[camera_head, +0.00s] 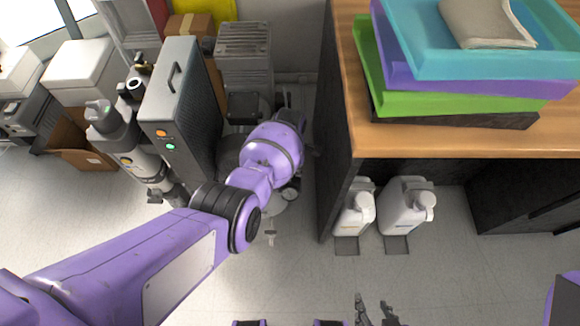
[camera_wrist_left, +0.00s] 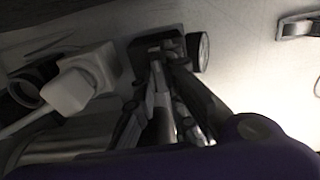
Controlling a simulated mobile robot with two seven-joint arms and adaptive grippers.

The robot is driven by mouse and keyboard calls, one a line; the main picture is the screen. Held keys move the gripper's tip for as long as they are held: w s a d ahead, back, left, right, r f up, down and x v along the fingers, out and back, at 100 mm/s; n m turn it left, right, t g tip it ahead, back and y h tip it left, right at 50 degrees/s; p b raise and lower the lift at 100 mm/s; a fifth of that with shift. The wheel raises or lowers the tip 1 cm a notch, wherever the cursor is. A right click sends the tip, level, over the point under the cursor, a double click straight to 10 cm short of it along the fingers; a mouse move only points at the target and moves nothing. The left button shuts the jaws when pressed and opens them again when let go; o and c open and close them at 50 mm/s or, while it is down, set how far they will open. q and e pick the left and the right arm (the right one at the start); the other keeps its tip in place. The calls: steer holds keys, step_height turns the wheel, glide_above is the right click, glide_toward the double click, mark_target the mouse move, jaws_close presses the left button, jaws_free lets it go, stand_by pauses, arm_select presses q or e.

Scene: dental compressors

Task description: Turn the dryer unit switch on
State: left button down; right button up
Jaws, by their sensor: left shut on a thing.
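The tall grey dryer unit (camera_head: 180,105) stands left of centre in the head view, with an orange light and a lit green light on its front. My left arm reaches past its right side, and the left gripper is hidden there behind my own arm. In the left wrist view my left gripper (camera_wrist_left: 168,100) has its fingers close together at a dark square fitting (camera_wrist_left: 142,58) on a pale surface. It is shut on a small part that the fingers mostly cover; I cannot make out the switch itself. My right gripper (camera_head: 376,312) is open and empty at the bottom edge.
A white plug (camera_wrist_left: 85,85) and a round gauge (camera_wrist_left: 198,52) sit close to the left fingers. The compressor (camera_head: 245,60) stands behind my arm. A wooden bench (camera_head: 440,140) with stacked trays (camera_head: 455,75) is at right, with white jugs (camera_head: 405,208) below.

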arm_select(q)
steer(key=c, duration=1.8)
jaws_free()
steer(key=shift+r, duration=0.1)
steer(key=shift+r, duration=0.45)
step_height(320, 180, up, 11)
